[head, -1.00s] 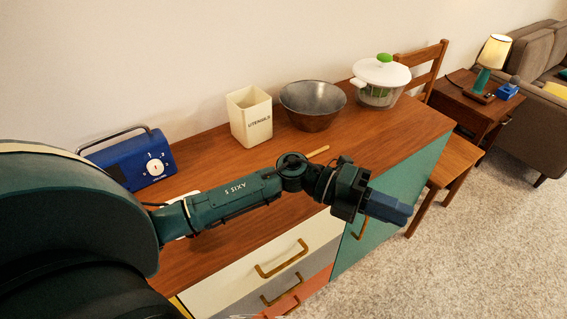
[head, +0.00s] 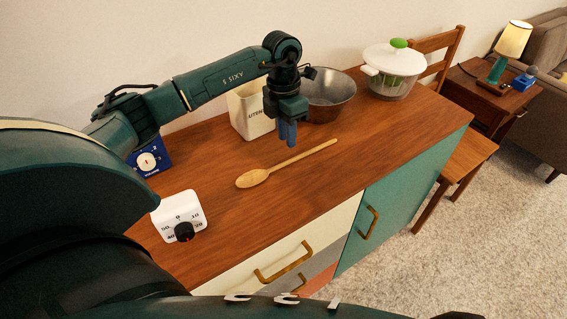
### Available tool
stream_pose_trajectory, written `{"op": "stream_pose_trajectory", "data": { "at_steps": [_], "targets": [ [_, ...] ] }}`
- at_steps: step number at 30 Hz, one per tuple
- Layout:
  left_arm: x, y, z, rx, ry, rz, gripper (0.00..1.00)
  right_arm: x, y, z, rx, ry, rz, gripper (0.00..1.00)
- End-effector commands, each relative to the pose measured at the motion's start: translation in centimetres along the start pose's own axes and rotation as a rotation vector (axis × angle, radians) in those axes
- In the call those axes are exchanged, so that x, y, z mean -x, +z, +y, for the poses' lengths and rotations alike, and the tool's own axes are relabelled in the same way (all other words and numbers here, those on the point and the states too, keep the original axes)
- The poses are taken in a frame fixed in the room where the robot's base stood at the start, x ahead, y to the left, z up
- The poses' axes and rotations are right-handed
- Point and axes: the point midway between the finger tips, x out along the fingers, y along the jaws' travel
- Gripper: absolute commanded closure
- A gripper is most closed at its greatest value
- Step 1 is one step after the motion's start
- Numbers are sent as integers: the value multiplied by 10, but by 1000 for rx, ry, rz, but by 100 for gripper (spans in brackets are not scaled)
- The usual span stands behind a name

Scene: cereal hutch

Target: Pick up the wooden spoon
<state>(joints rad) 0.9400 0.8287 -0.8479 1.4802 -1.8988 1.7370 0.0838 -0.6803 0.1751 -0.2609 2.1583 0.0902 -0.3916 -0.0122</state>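The wooden spoon (head: 285,165) lies flat on the brown top of the hutch, its bowl toward the left and its handle pointing to the upper right. My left gripper (head: 288,138) points down above the hutch top, over or just behind the spoon, and appears apart from it. Its blue fingers look close together, and I cannot tell whether there is a gap between them. Nothing shows held in it. My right gripper is not in view.
A white utensil holder (head: 248,118) and a metal bowl (head: 333,92) stand behind my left gripper. A salad spinner (head: 393,70) is farther right. A white timer (head: 178,216) stands at the front left, and a blue radio (head: 149,160) is partly hidden. The hutch top (head: 390,140) is clear right of the spoon.

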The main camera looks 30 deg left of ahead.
Motion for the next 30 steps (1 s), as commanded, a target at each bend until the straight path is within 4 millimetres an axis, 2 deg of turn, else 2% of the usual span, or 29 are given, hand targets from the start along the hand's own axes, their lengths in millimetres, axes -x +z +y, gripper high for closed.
{"op": "stream_pose_trajectory", "data": {
  "at_steps": [7, 16, 24, 30],
  "targets": [
    [-20, -2, -1, 0, -2, 2, 79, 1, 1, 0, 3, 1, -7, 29],
    [-60, -6, -2, -1, -2, 0, 79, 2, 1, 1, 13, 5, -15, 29],
    [-63, -6, -2, -1, -1, -2, 79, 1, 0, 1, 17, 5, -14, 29],
    [-63, -6, -2, -1, -1, -2, 94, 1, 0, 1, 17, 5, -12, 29]
  ]
}}
